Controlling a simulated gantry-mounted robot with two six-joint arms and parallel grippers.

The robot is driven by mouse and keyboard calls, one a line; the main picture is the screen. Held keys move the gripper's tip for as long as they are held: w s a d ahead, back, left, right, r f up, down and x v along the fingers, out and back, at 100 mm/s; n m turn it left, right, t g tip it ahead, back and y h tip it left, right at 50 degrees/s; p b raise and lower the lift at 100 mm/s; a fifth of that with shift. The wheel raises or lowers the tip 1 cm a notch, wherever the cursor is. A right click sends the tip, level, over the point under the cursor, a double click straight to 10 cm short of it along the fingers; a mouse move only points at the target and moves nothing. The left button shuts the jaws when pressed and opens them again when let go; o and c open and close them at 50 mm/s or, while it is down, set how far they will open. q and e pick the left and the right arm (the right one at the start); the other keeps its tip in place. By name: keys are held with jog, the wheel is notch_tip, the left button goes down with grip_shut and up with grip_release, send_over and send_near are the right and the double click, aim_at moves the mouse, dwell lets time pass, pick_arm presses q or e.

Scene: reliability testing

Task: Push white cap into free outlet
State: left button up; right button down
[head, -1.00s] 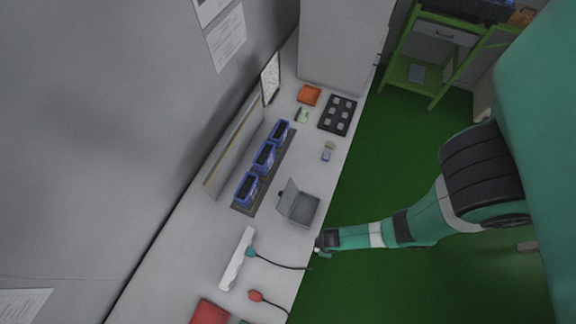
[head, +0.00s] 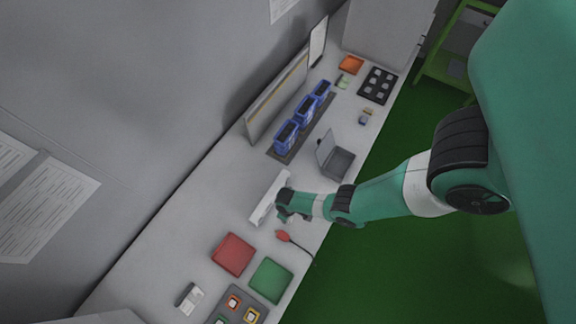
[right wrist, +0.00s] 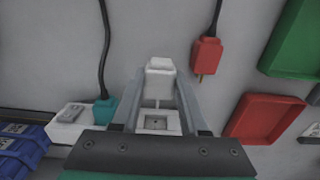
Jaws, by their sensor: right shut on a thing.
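The white power strip (head: 264,211) lies on the bench, partly covered by my right gripper (head: 284,215). In the right wrist view, my right gripper (right wrist: 159,82) is shut on the white cap (right wrist: 159,66), which sits between its fingertips. A square outlet (right wrist: 157,123) of the strip (right wrist: 68,125) shows empty between the fingers, below the cap in the picture. The gap between cap and outlet is hard to judge. A teal plug (right wrist: 104,111) sits in the strip to the left. My left gripper is not in view.
A red plug (right wrist: 206,54) with a black cable lies loose on the bench, also in the head view (head: 283,236). Red (head: 233,254) and green (head: 270,280) trays lie nearby. A grey open box (head: 338,160) and blue bins (head: 286,137) stand beyond the strip.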

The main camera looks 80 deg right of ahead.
jog(key=shift+w+d+f+b, duration=0.3)
jog(key=shift+w+f+b, duration=0.1)
jog(key=shift+w+b, duration=0.25)
jog(key=shift+w+d+f+b, duration=0.25)
jog(key=shift+w+f+b, duration=0.15)
jog(key=shift+w+b, duration=0.2)
jog(key=shift+w+d+r, duration=0.2)
jog(key=shift+w+d, duration=0.1)
jog(key=shift+w, duration=0.35)
jog(key=shift+w+d+b, duration=0.35)
jog(key=shift+w+b, duration=0.2)
jog(key=shift+w, duration=0.2)
dwell(0.8)
jog(key=shift+w+d, duration=0.15)
jog(key=shift+w, duration=0.15)
jog(key=shift+w+d+b, duration=0.25)
jog(key=shift+w+b, duration=0.2)
jog(key=shift+w, duration=0.1)
dwell(1.3)
jog(key=shift+c, duration=1.8)
grip_release()
jog(key=shift+r, duration=0.1)
